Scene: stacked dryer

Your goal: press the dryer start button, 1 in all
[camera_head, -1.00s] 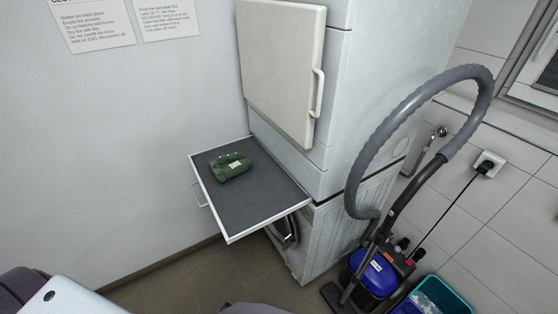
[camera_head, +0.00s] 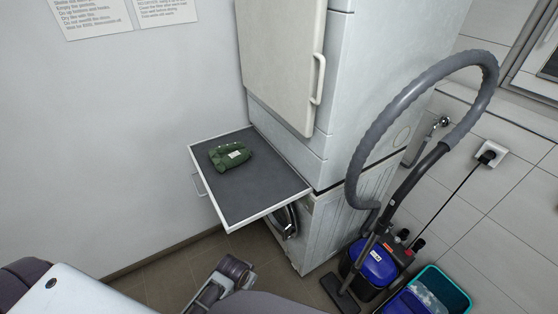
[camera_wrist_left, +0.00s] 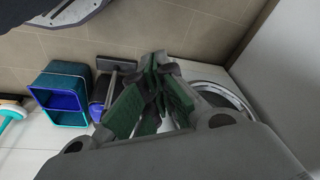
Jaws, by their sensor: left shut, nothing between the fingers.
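My left gripper (camera_wrist_left: 157,66) shows in the left wrist view with green-padded fingers, shut and empty. It points down over the tiled floor, with a round door rim (camera_wrist_left: 228,94) to its right, and touches nothing that I can see. I cannot make out the left fingertips in the head view. My right gripper is not in view.
A blue vacuum cleaner (camera_head: 376,266) with a looping grey hose (camera_head: 378,128) and a teal bin (camera_head: 452,288) stand at right.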

